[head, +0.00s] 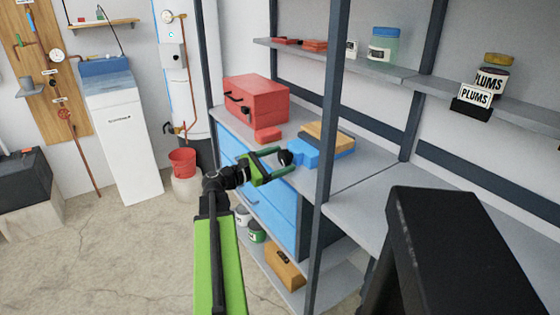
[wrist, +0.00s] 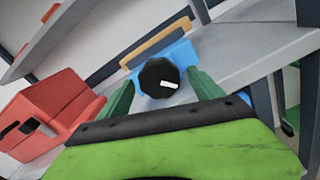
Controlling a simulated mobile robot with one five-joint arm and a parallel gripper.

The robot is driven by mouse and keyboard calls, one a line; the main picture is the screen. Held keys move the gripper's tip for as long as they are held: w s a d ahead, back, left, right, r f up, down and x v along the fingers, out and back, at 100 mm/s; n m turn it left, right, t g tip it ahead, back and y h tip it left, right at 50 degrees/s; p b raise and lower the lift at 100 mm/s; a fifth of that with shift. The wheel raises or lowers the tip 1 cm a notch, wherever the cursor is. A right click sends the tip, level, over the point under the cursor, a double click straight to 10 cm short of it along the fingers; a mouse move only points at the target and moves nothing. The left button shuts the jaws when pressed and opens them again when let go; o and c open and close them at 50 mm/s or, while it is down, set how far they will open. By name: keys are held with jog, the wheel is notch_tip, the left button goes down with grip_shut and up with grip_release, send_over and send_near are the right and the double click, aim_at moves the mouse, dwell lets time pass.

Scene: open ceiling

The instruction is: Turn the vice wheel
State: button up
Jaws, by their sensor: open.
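The vice (head: 306,154) is blue and sits on the grey workbench, with a tan wooden block (head: 328,134) behind it. Its wheel (head: 285,158) is a dark, many-sided knob facing my gripper. In the wrist view the wheel (wrist: 156,75) shows a short white mark on its lower right face. My gripper (head: 286,159) is open, its green fingers pointing at the vice. In the wrist view the fingertips (wrist: 160,78) lie to the left and right of the wheel, with no clear contact. The wheel hides part of the blue vice body (wrist: 178,54).
A dark upright post (head: 330,120) stands just right of the vice. Blue drawers (head: 262,205) are under the bench. The floor (head: 120,260) at left is clear.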

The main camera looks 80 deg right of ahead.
jog(key=v, duration=1.7)
jog(key=shift+w+a, duration=0.1)
jog(key=shift+a, duration=0.05)
jog(key=s+d+n, duration=0.1)
jog(key=s+d, duration=0.3)
jog(key=s+d+n, duration=0.1)
jog(key=s+d, duration=0.3)
jog(key=s+d+n, duration=0.1)
jog(key=s+d, duration=0.2)
jog(key=s, duration=0.2)
jog(key=shift+d+n, duration=0.4)
jog(key=shift+w, duration=0.1)
